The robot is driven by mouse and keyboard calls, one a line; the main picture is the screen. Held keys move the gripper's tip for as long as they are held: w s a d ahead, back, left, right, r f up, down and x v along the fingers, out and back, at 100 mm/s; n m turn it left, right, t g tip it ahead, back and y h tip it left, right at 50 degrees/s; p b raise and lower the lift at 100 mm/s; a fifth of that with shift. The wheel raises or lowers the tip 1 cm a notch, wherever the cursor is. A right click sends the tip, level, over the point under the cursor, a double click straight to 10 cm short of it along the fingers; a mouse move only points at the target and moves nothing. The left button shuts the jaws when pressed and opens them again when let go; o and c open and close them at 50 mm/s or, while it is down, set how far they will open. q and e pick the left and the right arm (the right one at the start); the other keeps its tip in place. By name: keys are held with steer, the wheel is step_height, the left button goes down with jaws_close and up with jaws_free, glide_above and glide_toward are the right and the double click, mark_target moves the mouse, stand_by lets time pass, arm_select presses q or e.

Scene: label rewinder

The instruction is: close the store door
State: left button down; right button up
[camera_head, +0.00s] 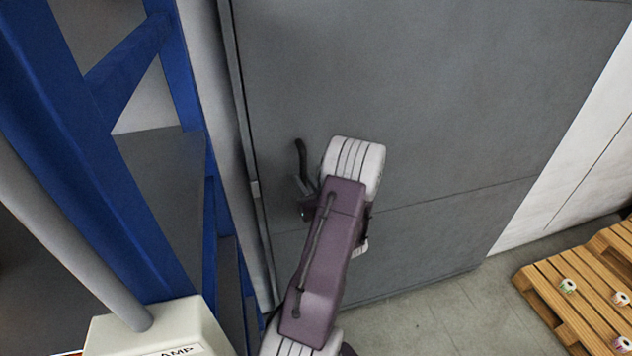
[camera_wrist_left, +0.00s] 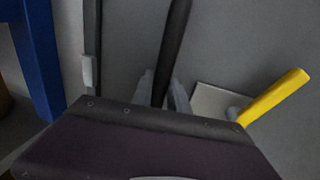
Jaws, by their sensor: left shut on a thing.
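The store door (camera_head: 420,90) is a large grey panel filling the middle of the head view; it also shows in the left wrist view (camera_wrist_left: 235,45). Its left edge runs along a dark upright seam, and I cannot tell whether it is fully flush. A dark bar handle (camera_head: 300,155) stands near that edge. My left gripper (camera_head: 304,188) is at the handle's lower part, largely hidden by my wrist. In the left wrist view the gripper (camera_wrist_left: 164,92) is shut on the dark handle (camera_wrist_left: 176,40), with a finger on each side. My right gripper is not in view.
A yellow lever (camera_wrist_left: 275,97) on a pale plate (camera_wrist_left: 212,102) sits right of the handle. A blue rack frame (camera_head: 130,200) stands close on the left. A pale box (camera_head: 155,330) is at lower left. A wooden pallet (camera_head: 575,290) with several small rolls lies at right.

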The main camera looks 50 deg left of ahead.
arm_select(q)
steer(key=shift+r, duration=0.1)
steer(key=shift+s+a, duration=0.1)
steer(key=shift+s, duration=0.05)
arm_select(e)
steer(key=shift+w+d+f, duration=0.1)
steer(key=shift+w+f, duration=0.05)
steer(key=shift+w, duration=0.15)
arm_select(q)
steer(key=c, duration=1.3)
jaws_free()
steer(key=v, duration=0.8)
steer(key=shift+s+d+p, duration=0.2)
steer(key=shift+d+p, duration=0.15)
steer(key=shift+p, duration=0.1)
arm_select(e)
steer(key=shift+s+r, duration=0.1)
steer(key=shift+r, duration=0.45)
